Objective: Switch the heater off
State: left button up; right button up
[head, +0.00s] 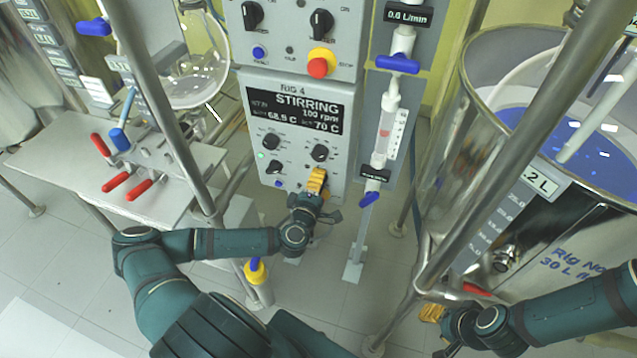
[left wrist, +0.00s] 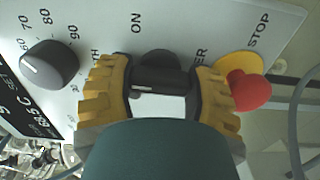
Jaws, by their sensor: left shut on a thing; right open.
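The control panel (head: 258,118) of the rig has a display (head: 295,108) reading STIRRING, 100 rpm, 68.5 C and 70 C. My left gripper (head: 317,181) is at the panel's lower right. In the left wrist view its yellow fingers (left wrist: 160,88) are shut on a black rotary switch (left wrist: 158,78), one on each side. An ON mark shows above the switch; the label beside it is partly hidden by the fingers. The switch has a short white line, and its exact setting is hard to tell. My right gripper (head: 432,313) is open and empty at the lower right, beside the steel vessel.
A red STOP button (left wrist: 250,91) on a yellow base sits just right of the left fingers. A temperature dial (left wrist: 50,64) is to their left. A flowmeter column (head: 388,125) with blue valves and a steel frame pole (head: 530,130) stand to the right.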

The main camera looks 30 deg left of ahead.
pick_arm(q)
jog(key=shift+n, duration=0.4)
jog(key=o, duration=1.2)
jog(key=shift+v, duration=4)
